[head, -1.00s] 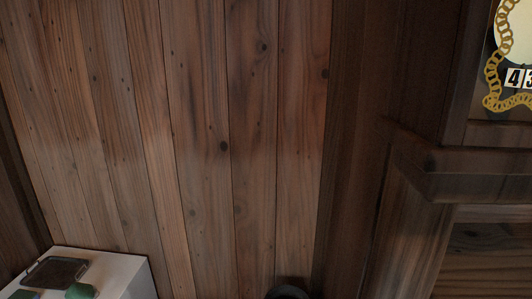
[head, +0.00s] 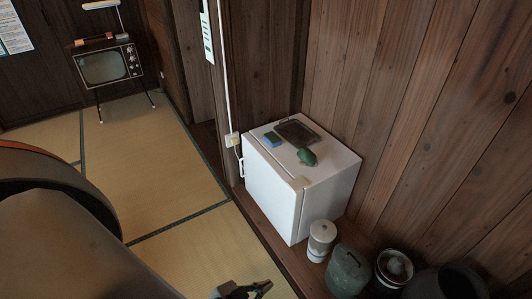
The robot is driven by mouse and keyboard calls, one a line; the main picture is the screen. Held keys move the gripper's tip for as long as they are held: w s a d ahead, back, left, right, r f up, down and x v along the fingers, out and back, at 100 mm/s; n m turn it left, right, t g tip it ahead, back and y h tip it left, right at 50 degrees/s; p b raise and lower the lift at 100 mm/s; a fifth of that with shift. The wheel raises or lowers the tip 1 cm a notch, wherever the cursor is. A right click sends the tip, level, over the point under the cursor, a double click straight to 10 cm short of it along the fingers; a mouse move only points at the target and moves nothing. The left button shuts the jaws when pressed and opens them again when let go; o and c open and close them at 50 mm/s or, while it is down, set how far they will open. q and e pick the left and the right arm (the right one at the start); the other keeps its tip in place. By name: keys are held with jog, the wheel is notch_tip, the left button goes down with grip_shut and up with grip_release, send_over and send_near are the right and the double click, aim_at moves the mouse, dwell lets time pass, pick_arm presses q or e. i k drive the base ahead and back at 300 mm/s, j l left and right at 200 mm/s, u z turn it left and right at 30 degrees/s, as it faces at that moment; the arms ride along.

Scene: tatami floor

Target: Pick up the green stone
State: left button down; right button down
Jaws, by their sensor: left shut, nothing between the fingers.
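A green stone (head: 307,157), dark and rounded, lies on top of a small white fridge (head: 325,178), near the front edge of a dark tray. My left gripper (head: 262,287) shows at the bottom edge of the head view, shut and empty. It is low, in front of the fridge and well apart from the stone. Most of that gripper is cut off by the frame. My right gripper is not in view.
The dark tray (head: 297,131) and a blue-green block (head: 272,139) share the fridge top. A white canister (head: 321,238), a green container (head: 347,270) and a pot (head: 394,268) stand beside the fridge. A television (head: 107,64) stands far left. Open tatami (head: 160,160) lies left of the fridge.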

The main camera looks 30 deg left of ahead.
aim_at(305, 155)
jog(key=u, duration=0.7)
jog(key=i+j+z, duration=0.1)
jog(key=z, duration=0.25)
jog(key=i+j+z, duration=0.15)
jog(key=z, duration=0.25)
jog(key=i+j+z, duration=0.15)
jog(key=z, duration=0.2)
jog(key=i+j+z, duration=0.1)
jog(key=j, duration=0.2)
jog(key=i+j+z, duration=0.1)
jog(key=j, duration=0.25)
jog(key=i+j+z, duration=0.15)
jog(key=j, duration=0.2)
jog(key=i+j, duration=0.1)
jog(key=j, duration=0.2)
jog(key=i+j, duration=0.1)
jog(key=j, duration=0.25)
jog(key=i+j, duration=0.1)
jog(key=j, duration=0.2)
jog(key=i+j, duration=0.1)
jog(key=j, duration=0.2)
